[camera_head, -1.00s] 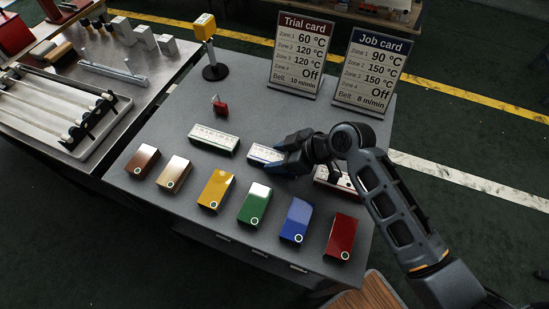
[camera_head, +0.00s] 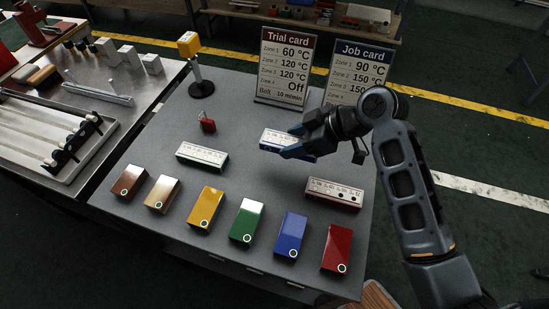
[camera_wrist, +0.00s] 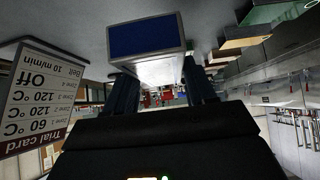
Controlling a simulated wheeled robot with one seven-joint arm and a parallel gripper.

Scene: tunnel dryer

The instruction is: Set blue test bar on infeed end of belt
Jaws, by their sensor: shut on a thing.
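The blue test bar (camera_head: 272,139) is long, with a white printed face and blue sides. My gripper (camera_head: 300,143) is shut on its right part in the head view and appears to hold it above the grey table. In the wrist view, the blue end and a white face of the bar (camera_wrist: 146,36) show between the two dark fingers (camera_wrist: 165,88). I cannot make out the belt or its infeed end in these frames.
A green test bar (camera_head: 201,156) and a red test bar (camera_head: 334,193) lie on the grey table (camera_head: 150,228). Several coloured blocks line its front edge. The Trial card (camera_head: 286,65), Job card (camera_head: 360,72) and a yellow-topped post (camera_head: 189,44) stand at the back.

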